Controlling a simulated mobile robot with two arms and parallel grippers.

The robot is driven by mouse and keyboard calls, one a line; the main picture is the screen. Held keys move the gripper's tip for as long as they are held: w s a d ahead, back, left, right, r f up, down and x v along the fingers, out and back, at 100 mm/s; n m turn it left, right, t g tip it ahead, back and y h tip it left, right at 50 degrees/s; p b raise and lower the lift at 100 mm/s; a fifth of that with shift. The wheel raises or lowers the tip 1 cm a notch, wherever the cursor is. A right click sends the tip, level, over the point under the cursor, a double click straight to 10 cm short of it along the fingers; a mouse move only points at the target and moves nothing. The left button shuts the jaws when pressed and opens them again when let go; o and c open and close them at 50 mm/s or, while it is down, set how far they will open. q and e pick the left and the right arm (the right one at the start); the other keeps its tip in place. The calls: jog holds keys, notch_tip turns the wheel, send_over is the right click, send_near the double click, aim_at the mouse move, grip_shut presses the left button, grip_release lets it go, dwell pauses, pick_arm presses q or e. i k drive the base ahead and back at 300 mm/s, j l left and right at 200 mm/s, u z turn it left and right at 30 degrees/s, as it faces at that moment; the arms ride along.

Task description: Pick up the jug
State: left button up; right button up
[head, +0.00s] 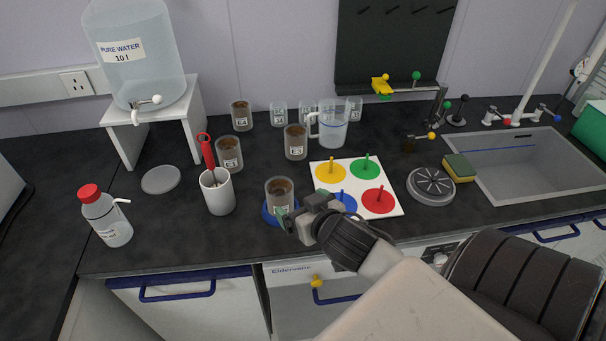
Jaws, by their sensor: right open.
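The jug (333,130) is a clear, pale container with a handle on its left side. It stands upright at the back of the dark worktop, behind the white board with coloured discs. My right gripper (291,214) is open near the front of the worktop, well in front of the jug and apart from it. Its fingers are beside a glass of brown material (279,190) on a blue disc and partly cover it; I cannot tell whether they touch it. My left gripper is out of view.
Several glasses, one brown-filled (295,142) just left of the jug, stand around it. The white board (391,197) holds knobbed coloured discs. A white mug (217,192) with a red-handled tool, a wash bottle (105,218) and a round grey device (431,184) stand nearby. The sink (540,170) is right.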

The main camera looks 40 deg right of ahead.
aim_at(333, 115)
jog(key=z, duration=1.45)
